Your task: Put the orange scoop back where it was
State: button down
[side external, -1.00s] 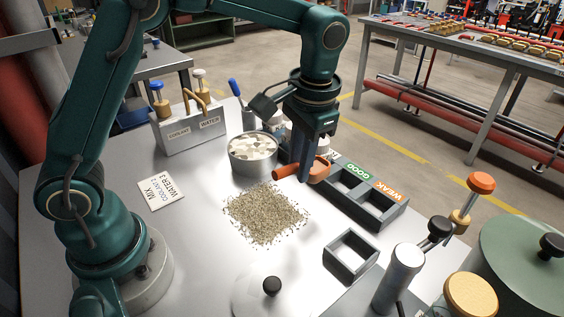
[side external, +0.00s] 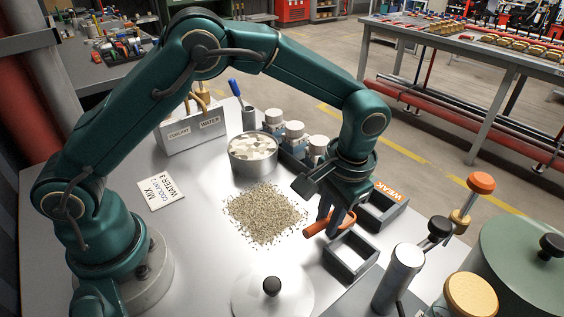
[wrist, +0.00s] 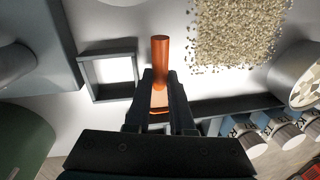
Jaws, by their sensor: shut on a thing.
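The orange scoop (side external: 316,227) is held between the fingers of my gripper (side external: 336,214), beside the square dark open frame (side external: 328,256). Its handle points left, toward the pile of chips. In the wrist view the orange handle (wrist: 160,48) sticks out past my gripper's fingertips (wrist: 160,84), and the scoop's bowl is mostly hidden between the fingers. There the square frame (wrist: 90,72) is just left of the scoop and its opening is empty. I cannot tell how high the scoop is above the table.
A pile of tan chips (side external: 264,213) lies left of the scoop. A metal pot (side external: 252,167) of pale pieces stands behind it. A dark compartment tray marked WEAK (side external: 388,190) and several white-capped bottles (side external: 294,132) are behind my gripper. A lidded round plate (side external: 270,290) and a metal cylinder (side external: 398,277) stand in front.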

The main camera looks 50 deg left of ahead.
jog(key=shift+f, duration=0.15)
jog(key=c, duration=1.1)
grip_release()
jog(key=shift+o, duration=0.2)
notch_tip(320, 180, up, 16)
jog(key=s+a+t, duration=0.1)
jog(key=s+a, duration=0.1)
jog(key=s+a+f+n+t+h, duration=0.1)
jog(key=s+a+t, duration=0.3)
jog(key=s+a, duration=0.4)
jog(key=s+f, duration=0.1)
jog(key=s, duration=0.4)
jog(key=shift+f+t+h, duration=0.15)
jog(key=shift+t+h, duration=0.15)
jog(key=shift+t, duration=0.1)
